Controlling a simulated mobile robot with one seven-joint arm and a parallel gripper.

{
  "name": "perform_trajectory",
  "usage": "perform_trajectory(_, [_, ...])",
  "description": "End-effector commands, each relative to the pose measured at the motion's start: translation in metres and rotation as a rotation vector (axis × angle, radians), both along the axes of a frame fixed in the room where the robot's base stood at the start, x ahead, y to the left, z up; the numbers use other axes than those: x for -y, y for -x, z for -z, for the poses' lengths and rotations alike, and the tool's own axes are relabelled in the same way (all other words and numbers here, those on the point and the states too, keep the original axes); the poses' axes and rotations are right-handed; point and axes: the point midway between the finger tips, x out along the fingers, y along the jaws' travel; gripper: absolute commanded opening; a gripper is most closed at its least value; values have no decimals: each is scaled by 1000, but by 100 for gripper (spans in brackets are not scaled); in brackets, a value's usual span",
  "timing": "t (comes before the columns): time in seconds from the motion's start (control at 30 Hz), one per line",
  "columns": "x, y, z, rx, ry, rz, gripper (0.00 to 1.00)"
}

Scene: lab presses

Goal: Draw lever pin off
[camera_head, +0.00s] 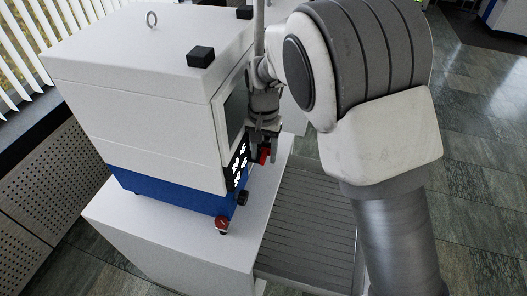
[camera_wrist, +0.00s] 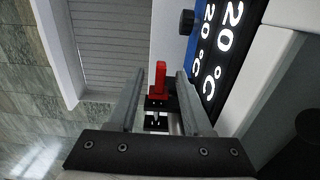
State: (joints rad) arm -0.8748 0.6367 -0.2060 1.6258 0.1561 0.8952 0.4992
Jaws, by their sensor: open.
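The white and blue press (camera_head: 135,130) stands on a white cabinet. A red upright piece, apparently the lever pin (camera_wrist: 160,78), rises from a small black mount (camera_wrist: 157,103) in the wrist view. Some red also shows beside the press's front in the head view (camera_head: 264,156), mostly hidden by my gripper. My gripper (camera_wrist: 159,82) is open, with one finger on each side of the red piece. Gaps show between the fingers and the red piece. My arm hides part of the press front in the head view.
The display panel (camera_wrist: 215,50) with white digits lies close to the right finger. A black knob (camera_head: 242,198) and a red knob (camera_head: 221,223) sit low on the press. A grey slatted surface (camera_head: 308,225) lies beside the white cabinet (camera_head: 185,250).

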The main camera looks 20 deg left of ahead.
Motion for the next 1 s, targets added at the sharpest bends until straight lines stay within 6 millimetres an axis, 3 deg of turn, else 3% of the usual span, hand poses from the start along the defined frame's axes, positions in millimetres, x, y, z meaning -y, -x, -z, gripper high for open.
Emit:
perform_trajectory(0.03, [0, 0, 0, 0, 0, 0, 50])
perform_trajectory(0.3, [0, 0, 0, 0, 0, 0, 1])
perform_trajectory(0.67, [0, 1, 0, 0, 0, 0, 0])
perform_trajectory(1.0, [1, 18, 1, 0, -1, -1, 0])
